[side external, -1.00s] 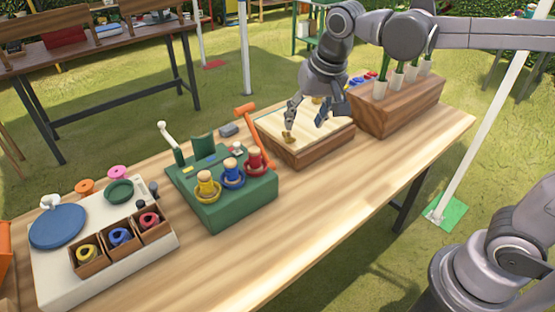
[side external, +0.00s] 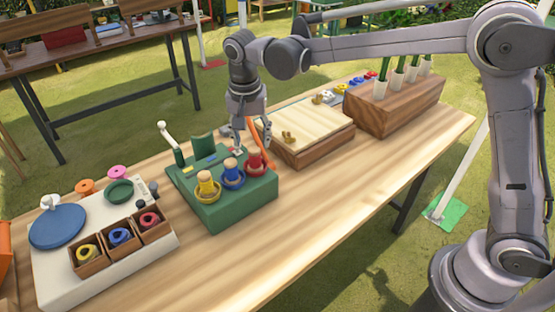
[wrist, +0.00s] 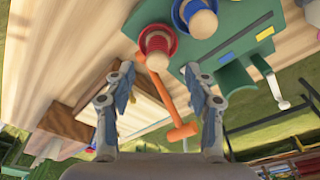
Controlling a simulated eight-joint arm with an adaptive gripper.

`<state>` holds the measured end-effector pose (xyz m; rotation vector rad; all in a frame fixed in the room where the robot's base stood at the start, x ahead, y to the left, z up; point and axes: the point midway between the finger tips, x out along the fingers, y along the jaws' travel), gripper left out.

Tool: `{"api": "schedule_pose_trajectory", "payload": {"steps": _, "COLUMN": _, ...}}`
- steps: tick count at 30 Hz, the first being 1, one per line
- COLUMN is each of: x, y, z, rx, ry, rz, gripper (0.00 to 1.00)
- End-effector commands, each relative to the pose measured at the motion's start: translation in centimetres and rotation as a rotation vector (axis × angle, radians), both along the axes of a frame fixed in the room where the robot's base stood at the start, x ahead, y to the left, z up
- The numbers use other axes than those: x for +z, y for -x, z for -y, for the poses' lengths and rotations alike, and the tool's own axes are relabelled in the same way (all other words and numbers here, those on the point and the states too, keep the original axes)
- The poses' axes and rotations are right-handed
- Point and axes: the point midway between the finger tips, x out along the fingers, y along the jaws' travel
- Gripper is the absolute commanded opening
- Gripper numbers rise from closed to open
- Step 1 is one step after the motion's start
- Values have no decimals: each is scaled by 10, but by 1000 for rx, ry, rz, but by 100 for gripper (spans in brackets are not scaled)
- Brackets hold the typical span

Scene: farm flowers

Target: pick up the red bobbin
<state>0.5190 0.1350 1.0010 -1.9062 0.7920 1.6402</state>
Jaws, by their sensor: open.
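The red bobbin (side external: 255,160) stands upright on the green stand (side external: 228,208), at the right end of a row with a blue bobbin (side external: 232,172) and a yellow bobbin (side external: 207,185). My gripper (side external: 253,141) is open and empty, pointing down just behind and above the red bobbin. In the wrist view the red bobbin (wrist: 157,42) with its wooden top lies beyond the fingertips of my gripper (wrist: 157,72), roughly midway between them. The blue bobbin (wrist: 196,16) shows to its right.
An orange hammer-shaped piece (wrist: 176,110) passes between my fingers in the wrist view; I cannot tell whether it touches them. A wooden box (side external: 305,140) stands right of the stand. A white board (side external: 60,285) with a crate of coloured rings lies left. The front table is clear.

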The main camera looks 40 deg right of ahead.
Motion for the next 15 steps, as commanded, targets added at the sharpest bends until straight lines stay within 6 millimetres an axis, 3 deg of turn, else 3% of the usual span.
{"api": "schedule_pose_trajectory", "payload": {"steps": 8, "x": -21, "y": -2, "z": 3, "rx": 1, "ry": -1, "rz": 1, "gripper": 55}}
{"api": "schedule_pose_trajectory", "payload": {"steps": 15, "x": -53, "y": -5, "z": 9, "rx": 1, "ry": -1, "rz": 1, "gripper": 55}}
